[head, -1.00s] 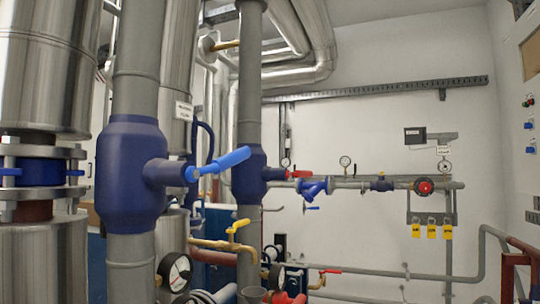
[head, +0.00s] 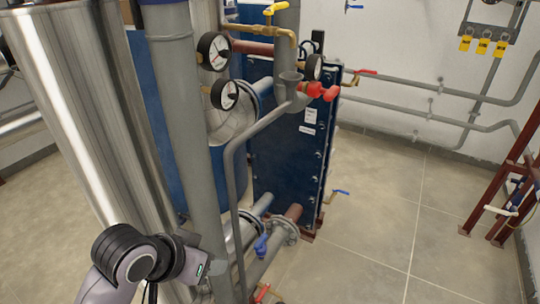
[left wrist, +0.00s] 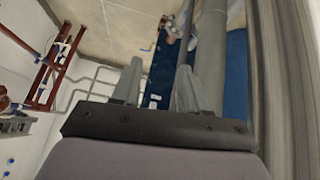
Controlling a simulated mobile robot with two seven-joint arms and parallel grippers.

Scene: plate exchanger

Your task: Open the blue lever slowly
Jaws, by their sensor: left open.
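Several blue levers show in the head view; I cannot tell which one is meant. One blue lever (head: 262,245) stands on a low pipe near the foot of the blue plate exchanger (head: 285,150). A smaller blue lever (head: 341,192) sticks out at the exchanger's right side. Another (head: 354,7) is at the top edge. My left gripper (head: 200,262) is low at the left, beside the grey vertical pipe and left of the low blue lever, apart from it. In the left wrist view, its two grey fingers (left wrist: 158,72) are spread and empty. My right gripper is out of view.
A thick grey pipe (head: 187,120) and a shiny metal cylinder (head: 85,110) stand close to my left arm. Gauges (head: 214,51) and red handles (head: 322,91) sit above. A red-brown frame (head: 510,185) stands at the right. The tiled floor (head: 385,230) between is clear.

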